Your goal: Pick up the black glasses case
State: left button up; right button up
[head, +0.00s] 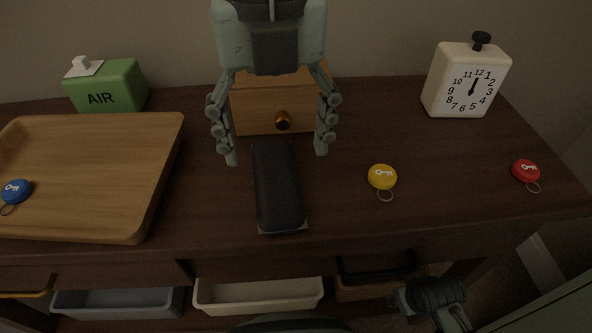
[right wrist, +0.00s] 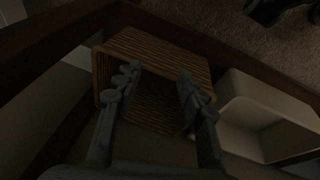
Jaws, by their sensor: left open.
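The black glasses case (head: 276,190) lies on the dark wooden table, its long side running from back to front. A thin pale edge shows under its front end. My left gripper (head: 277,155) is open above the back part of the case, one finger on each side, with nothing held. Whether the fingers touch the case or the table is hard to tell. Part of the right arm shows low at the right in the head view.
A wooden tray (head: 150,205) with a blue key tag (head: 15,190) is at left. A green AIR box (head: 120,88), a small wooden drawer box (head: 245,112) and a white clock (head: 440,85) stand behind. Yellow (head: 382,177) and red (head: 526,171) key tags lie right. Bins (head: 258,292) sit below.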

aim_at(277, 183)
pick_arm(q)
jog(key=shift+d, duration=0.2)
jog(key=shift+f, duration=0.25)
jog(key=f, duration=0.4)
jog(key=f+p, duration=0.1)
jog(key=f, duration=0.1)
jog(key=shift+a+f, duration=0.2)
jog(key=shift+a, duration=0.2)
jog(key=shift+f, duration=0.45)
jog(key=c, duration=1.3)
pick_arm(e)
jog(key=shift+s+a+f, duration=0.1)
jog(key=shift+s+f, duration=0.1)
jog(key=shift+f, duration=0.4)
jog(key=shift+s+a+f, duration=0.1)
jog(key=shift+s+f, duration=0.05)
jog(key=shift+f, duration=0.45)
pick_arm(q)
jog(key=shift+r, duration=0.15)
